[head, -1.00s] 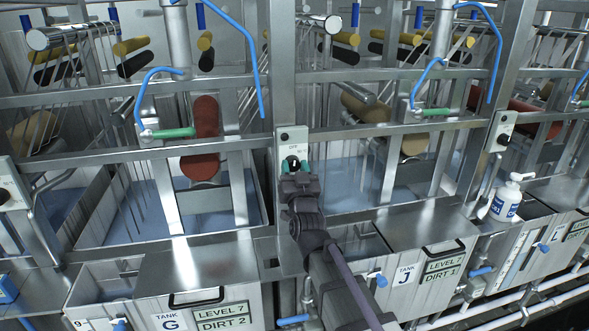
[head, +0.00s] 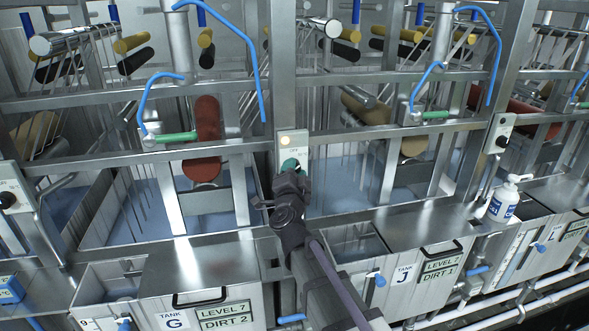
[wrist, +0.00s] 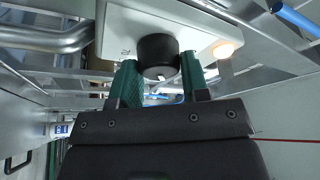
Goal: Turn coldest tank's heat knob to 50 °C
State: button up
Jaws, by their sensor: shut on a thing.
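My gripper (head: 290,166) is at a white control panel (head: 300,143) on the post between tank G (head: 170,321) and tank J (head: 404,275). In the wrist view, its green fingers are shut on the black heat knob (wrist: 158,52), one on each side. A small white mark shows at the knob's lower edge. A lamp (head: 285,139) on the panel glows warm; it also shows right of the knob in the wrist view (wrist: 224,48). The fingers hide most of the knob in the head view. The dial's temperature marks are not readable.
Other panels with black knobs stand at the far left (head: 9,199) and right (head: 501,138). A white pump bottle (head: 506,199) stands right of tank J. Metal rails and posts surround my gripper.

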jog(key=shift+m+h, duration=0.4)
jog(key=shift+m, duration=0.2)
jog(key=o, duration=0.9)
jog(key=b+v, duration=0.1)
jog(key=v, duration=0.9)
jog(key=shift+s+r+b, duration=0.1)
jog(key=shift+s+b, duration=0.3)
jog(key=shift+s, duration=0.05)
